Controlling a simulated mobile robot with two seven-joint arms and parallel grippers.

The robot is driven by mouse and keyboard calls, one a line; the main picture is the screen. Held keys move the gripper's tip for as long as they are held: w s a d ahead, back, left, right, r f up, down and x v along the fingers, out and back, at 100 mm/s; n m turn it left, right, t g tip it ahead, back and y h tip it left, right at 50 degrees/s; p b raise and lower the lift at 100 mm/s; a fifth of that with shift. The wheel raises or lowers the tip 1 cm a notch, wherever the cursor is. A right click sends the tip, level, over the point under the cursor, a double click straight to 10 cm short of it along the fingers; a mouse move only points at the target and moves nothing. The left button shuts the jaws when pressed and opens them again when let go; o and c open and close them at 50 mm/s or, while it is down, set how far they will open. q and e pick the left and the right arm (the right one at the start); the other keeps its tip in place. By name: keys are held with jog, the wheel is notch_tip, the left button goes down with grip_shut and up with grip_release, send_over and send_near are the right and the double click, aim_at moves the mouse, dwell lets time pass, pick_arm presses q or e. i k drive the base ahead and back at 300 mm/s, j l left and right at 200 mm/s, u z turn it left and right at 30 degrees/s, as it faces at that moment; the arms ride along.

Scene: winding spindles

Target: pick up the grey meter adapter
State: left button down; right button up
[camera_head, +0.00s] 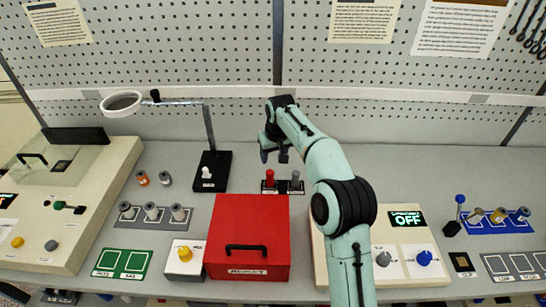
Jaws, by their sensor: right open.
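A small grey upright piece (295,181), which looks like the grey meter adapter, stands beside a red one (270,179) on a small dark labelled base (282,190) behind the red box. My right gripper (273,155) is open and empty. It points down above and slightly behind this pair, nearer in the picture to the red piece. It appears apart from both. My left gripper is not in view.
The red box (247,215) with a black handle stands in front of the pair. A magnifier lamp (208,135) with a black base stands at left. My right arm hides part of the beige unit (405,245). Grey spools (151,212) stand at left.

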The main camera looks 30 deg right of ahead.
aim_at(296, 179)
jog(key=k, duration=1.5)
